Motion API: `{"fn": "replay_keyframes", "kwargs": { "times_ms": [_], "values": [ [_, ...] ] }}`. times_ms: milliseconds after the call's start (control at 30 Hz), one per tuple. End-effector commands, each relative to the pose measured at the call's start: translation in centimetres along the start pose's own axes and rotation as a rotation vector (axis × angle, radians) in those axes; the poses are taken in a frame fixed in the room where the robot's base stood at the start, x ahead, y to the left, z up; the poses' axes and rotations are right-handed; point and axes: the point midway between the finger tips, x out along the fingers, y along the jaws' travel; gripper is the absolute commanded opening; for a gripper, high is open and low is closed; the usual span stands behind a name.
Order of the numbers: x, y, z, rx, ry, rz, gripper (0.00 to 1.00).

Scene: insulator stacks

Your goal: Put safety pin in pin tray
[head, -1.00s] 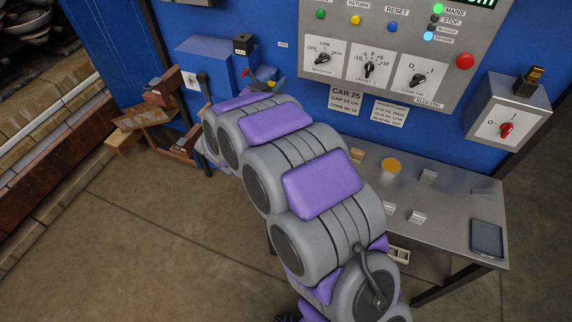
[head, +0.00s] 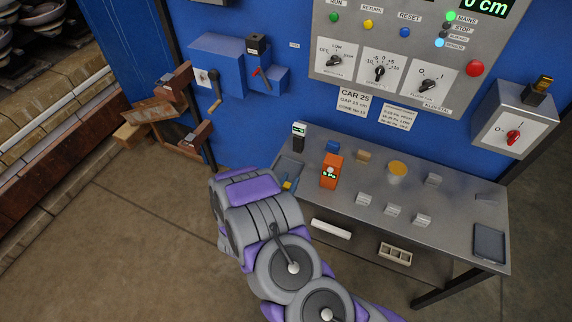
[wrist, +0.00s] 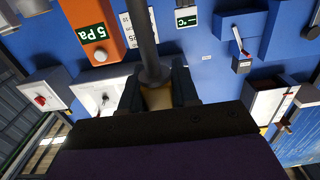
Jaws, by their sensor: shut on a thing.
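My gripper (head: 288,184) is low over the left end of the metal table in the head view, mostly hidden behind my arm. In the wrist view my gripper (wrist: 158,82) is shut on a grey rod-like piece, which I take as the safety pin (wrist: 149,55); a tan part shows between the dark fingers. A shallow grey tray (head: 291,166) lies at the table's left end, right by my gripper, partly hidden. Another dark, flat tray (head: 489,241) lies at the right end. No label shows which is the pin tray. I cannot tell whether the pin touches anything.
An orange meter (head: 331,171) and a black-and-white meter (head: 298,137) stand close to my gripper. Several small blocks and a yellow-topped cup (head: 397,170) stand farther right. The blue wall with a control panel (head: 405,60) rises behind. Floor at the left is open.

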Motion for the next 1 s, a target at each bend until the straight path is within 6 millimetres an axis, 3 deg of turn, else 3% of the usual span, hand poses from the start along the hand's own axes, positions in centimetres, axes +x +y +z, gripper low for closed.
{"fn": "replay_keyframes", "kwargs": {
  "times_ms": [300, 433, 800, 1000],
  "values": [
    [7.0, -3.5, 0.5, 0.008, 0.003, 0.002, 0.0],
    [9.2, -4.6, 0.7, 0.007, 0.003, 0.002, 0.0],
    [11.2, -6.5, 0.9, 0.002, 0.004, 0.001, 0.0],
    [11.1, -6.2, 3.9, -0.003, 0.001, 0.0, 0.0]
  ]
}}
